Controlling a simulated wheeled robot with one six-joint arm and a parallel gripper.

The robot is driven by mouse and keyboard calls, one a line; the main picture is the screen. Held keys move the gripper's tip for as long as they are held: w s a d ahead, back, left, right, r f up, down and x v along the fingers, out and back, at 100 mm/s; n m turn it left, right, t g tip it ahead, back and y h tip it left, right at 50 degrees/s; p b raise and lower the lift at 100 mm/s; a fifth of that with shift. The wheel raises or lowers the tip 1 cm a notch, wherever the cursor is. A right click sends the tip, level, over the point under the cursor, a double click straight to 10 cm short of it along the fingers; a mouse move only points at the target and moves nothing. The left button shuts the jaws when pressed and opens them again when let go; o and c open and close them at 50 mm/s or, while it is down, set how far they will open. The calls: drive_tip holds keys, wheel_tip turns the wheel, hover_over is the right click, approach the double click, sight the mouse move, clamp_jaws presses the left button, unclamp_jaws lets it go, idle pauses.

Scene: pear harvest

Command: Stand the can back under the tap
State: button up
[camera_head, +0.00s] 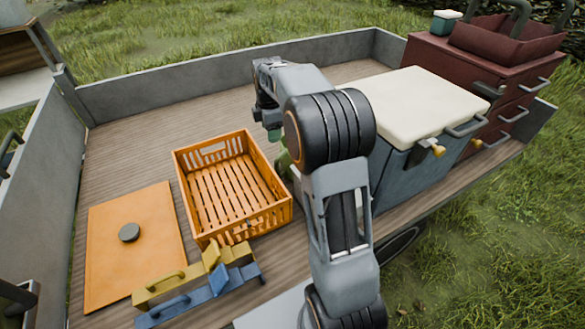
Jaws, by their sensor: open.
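A blue-grey cooler (398,160) with a cream lid stands at the right of the truck bed. A small yellow tap (438,151) sticks out of its front, with nothing standing directly below it that I can see. A green object (284,161), perhaps the can, shows in part between the orange crate and my arm; the arm hides most of it. My gripper (272,126) points down just above it, over the crate's right back corner. It is open, its fingertips mostly hidden by the arm.
The slatted orange crate (183,178) is empty. Left of it lies an orange board (108,262) with a dark round knob (129,232). Yellow and blue handled tools (205,285) lie in front. A dark red drawer chest (440,60) stands behind the cooler. The back left bed is clear.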

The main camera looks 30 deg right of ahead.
sight(277, 158)
drive_tip(key=w+d+f+n, duration=0.1)
drive_tip(key=f, duration=0.3)
drive_tip(key=w+d+f+n+b, duration=0.1)
drive_tip(key=f, duration=0.3)
drive_tip(key=w+d+f+n+b, duration=0.1)
drive_tip(key=f, duration=0.3)
drive_tip(key=shift+w+f+n+g, duration=0.2)
drive_tip(key=shift+w+n+g, duration=0.1)
drive_tip(key=shift+w, duration=0.1)
drive_tip(key=shift+a+f+b, duration=0.15)
drive_tip(key=shift+f+b, duration=0.3)
drive_tip(key=shift+f, duration=2.55)
drive_tip(key=shift+s, duration=0.1)
clamp_jaws()
